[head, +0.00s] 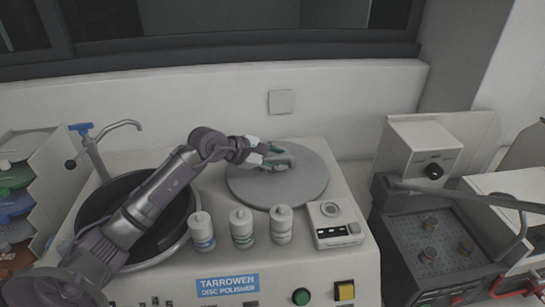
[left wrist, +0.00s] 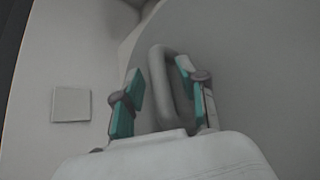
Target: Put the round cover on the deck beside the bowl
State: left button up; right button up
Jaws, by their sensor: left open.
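The round cover (head: 302,183) is a flat grey disc lying on the right part of the polisher's pale deck (head: 352,262), to the right of the bowl (head: 112,197). The bowl is a wide dark basin, partly hidden by my left arm. My left gripper (head: 279,154) is over the cover, near its middle. In the left wrist view the cover's grey loop handle (left wrist: 181,100) stands between the open teal-padded fingers of my left gripper (left wrist: 159,78). I see a small gap between the handle and the fingers. My right gripper is out of view.
Three white bottles (head: 242,228) stand in front of the cover, beside a small control box (head: 334,223). A tap (head: 97,150) rises behind the bowl. A wall with a switch plate (head: 281,102) is behind.

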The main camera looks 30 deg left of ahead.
pick_arm(q)
jog(key=shift+s+a+r, duration=0.1)
jog(key=shift+s+r, duration=0.05)
jog(key=b+v, duration=0.2)
jog(key=v, duration=0.8)
jog(key=shift+s+a+b, duration=0.25)
jog(key=shift+b, duration=0.15)
jog(key=shift+s+a+r, duration=0.1)
jog(key=shift+s+r, duration=0.2)
jog(key=shift+r, duration=0.15)
jog(key=shift+r, duration=0.1)
